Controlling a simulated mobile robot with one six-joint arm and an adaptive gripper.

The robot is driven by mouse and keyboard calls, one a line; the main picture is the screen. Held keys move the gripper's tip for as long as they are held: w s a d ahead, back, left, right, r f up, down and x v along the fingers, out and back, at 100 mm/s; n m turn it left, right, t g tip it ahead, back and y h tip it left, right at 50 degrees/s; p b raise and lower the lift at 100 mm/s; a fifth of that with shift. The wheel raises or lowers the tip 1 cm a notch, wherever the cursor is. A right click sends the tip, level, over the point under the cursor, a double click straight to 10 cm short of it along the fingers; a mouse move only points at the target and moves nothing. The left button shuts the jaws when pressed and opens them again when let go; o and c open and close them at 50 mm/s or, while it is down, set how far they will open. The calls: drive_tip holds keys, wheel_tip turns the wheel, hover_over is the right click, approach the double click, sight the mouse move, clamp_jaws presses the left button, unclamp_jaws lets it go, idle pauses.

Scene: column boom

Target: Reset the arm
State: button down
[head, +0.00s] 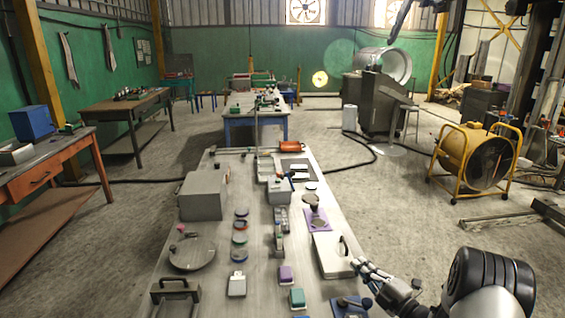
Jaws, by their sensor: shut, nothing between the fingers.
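My arm (487,281), white and black, comes in at the bottom right corner. My gripper (362,267) points left, by the right edge of the long grey table (232,290). It is shut and holds nothing. It is close to the white flat case with a dark handle (331,256); I cannot tell whether they touch. A blue item (350,305) lies just below the gripper in the picture.
The table carries a grey box (204,195), a round grey plate (192,252), a purple mat (317,220) and several small containers. A yellow drum fan (474,160) stands on the floor at right. An orange workbench (45,162) is at left.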

drive_tip(key=s+a+r+n+g+y, duration=0.25)
drive_tip(key=a+r+n+g, duration=0.2)
drive_tip(key=a+n, duration=0.25)
drive_tip(key=s+a+r+n+g+y, duration=0.2)
drive_tip(key=s+a+r+n+g, duration=0.1)
drive_tip(key=a+r+n, duration=0.35)
drive_tip(key=s+a+r+n+g+h, duration=0.1)
drive_tip(key=s+a+r+n+g, duration=0.4)
drive_tip(key=s+a+n, duration=0.45)
drive_tip(key=s+n+g+h, duration=0.3)
drive_tip(key=s+n+h, duration=0.3)
drive_tip(key=s+n, duration=0.85)
drive_tip(key=s+d+r+n+t+h, duration=0.1)
drive_tip(key=s+d+n+t+h, duration=0.2)
drive_tip(key=s+d+n+h, duration=0.3)
drive_tip(key=s+d+n, duration=0.3)
drive_tip(key=s+n, duration=0.1)
drive_tip(key=n, duration=0.2)
drive_tip(key=shift+d+r+h, duration=0.25)
drive_tip(key=shift+r+h, duration=0.05)
drive_tip(key=shift+h, duration=0.05)
